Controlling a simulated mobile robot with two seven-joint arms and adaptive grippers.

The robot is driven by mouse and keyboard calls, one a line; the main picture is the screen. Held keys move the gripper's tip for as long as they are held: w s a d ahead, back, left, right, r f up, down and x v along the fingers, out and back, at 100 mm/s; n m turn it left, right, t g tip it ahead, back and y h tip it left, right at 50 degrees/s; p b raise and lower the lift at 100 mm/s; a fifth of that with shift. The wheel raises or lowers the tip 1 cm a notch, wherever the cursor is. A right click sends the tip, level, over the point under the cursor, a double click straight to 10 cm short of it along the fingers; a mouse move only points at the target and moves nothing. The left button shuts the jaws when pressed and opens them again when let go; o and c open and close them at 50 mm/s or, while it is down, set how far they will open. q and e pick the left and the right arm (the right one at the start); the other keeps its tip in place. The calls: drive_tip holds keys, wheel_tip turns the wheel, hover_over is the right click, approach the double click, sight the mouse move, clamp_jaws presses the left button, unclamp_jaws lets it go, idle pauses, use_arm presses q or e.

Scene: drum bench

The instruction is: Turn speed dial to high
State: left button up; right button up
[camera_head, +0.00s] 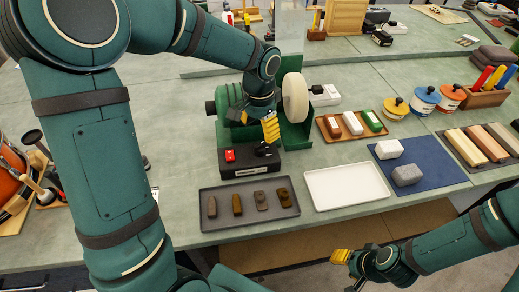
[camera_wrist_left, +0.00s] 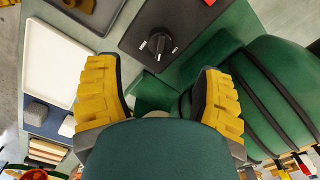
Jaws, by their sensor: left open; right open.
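The speed dial (camera_wrist_left: 160,44) is a black knob with a light pointer on a dark panel, seen in the left wrist view. Small marks sit around it, too small to read. In the head view the dial (camera_head: 264,149) is a dark knob on the front box of the green grinder (camera_head: 296,131). My left gripper (camera_head: 270,130) is just above the dial. In the left wrist view its yellow fingers (camera_wrist_left: 158,100) are spread apart, with the dial beyond them and untouched. My right gripper (camera_head: 341,257) is at the lower right, off the bench's front edge, away from the dial.
A red switch (camera_head: 230,155) sits left of the dial. The pale grinding wheel (camera_head: 295,97) stands close behind my left gripper. A dark tray (camera_head: 285,215) with several small pieces and an empty white tray (camera_head: 346,198) lie in front. A blue mat (camera_head: 443,172) carries two blocks.

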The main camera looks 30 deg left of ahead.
sight(259, 144)
use_arm(q)
wheel_tip(259, 144, down, 8)
drive_tip(key=shift+f+b, duration=0.1)
drive_tip(key=shift+b, duration=0.8)
clamp_jaws()
